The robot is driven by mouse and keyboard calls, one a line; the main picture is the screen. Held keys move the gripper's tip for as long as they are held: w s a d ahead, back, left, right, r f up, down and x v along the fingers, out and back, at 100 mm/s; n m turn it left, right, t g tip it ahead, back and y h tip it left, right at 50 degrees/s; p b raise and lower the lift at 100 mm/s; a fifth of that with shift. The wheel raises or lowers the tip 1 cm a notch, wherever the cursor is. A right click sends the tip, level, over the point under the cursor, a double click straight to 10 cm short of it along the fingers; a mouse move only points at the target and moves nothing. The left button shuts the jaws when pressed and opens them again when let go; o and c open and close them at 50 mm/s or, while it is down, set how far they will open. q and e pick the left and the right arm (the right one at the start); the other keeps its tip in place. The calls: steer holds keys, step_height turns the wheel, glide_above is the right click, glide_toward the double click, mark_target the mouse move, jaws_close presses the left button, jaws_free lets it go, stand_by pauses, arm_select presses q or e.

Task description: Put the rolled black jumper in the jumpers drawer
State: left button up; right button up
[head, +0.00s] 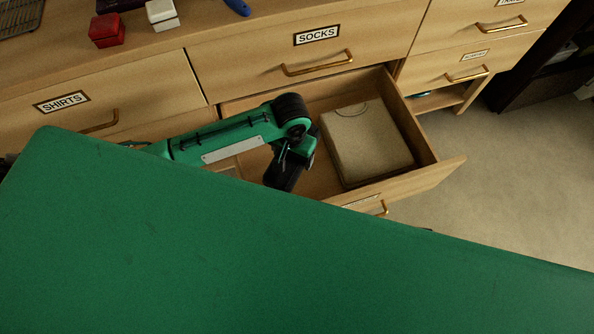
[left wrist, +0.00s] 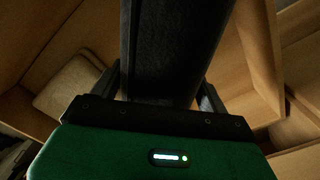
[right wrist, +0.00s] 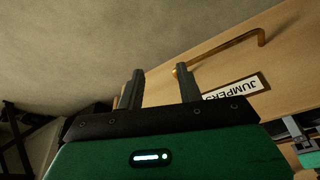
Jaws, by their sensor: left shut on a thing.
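The jumpers drawer (head: 438,172) stands pulled open below the socks drawer. Its label reads JUMPERS in the right wrist view (right wrist: 234,88). My left gripper (head: 286,168) is over the left part of the open drawer in the head view. In the left wrist view it is shut on the rolled black jumper (left wrist: 172,50), a dark roll between its fingers. In the head view the jumper is hard to tell from the dark gripper. My right gripper (right wrist: 162,74) is open and empty, close to the drawer front and its brass handle (right wrist: 220,50).
A beige folded item (head: 368,142) lies in the right part of the drawer. The shut socks drawer (head: 300,75) overhangs behind. A red box (head: 107,30) and a white box (head: 162,14) stand on the dresser top. A large green surface covers the front of the head view.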

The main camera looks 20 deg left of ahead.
arm_select(q)
step_height(320, 180, down, 8)
steer(key=shift+r+b, duration=0.25)
steer(key=shift+b, duration=0.5)
steer(key=shift+f, duration=0.6)
step_height(320, 180, down, 3)
steer(key=shift+f+b, duration=0.15)
steer(key=shift+b, duration=0.4)
steer(key=shift+f, duration=0.15)
arm_select(e)
steer(key=shift+t+y, duration=0.4)
steer(key=shift+t, duration=0.5)
steer(key=r, duration=0.1)
steer(key=a+r, duration=0.1)
steer(key=r, duration=0.1)
steer(key=shift+w+a+r, duration=0.25)
steer(key=shift+w+r, duration=0.05)
steer(key=shift+r, duration=0.05)
arm_select(q)
steer(key=o, duration=1.2)
steer(key=shift+f, duration=0.1)
steer(key=shift+o, duration=0.2)
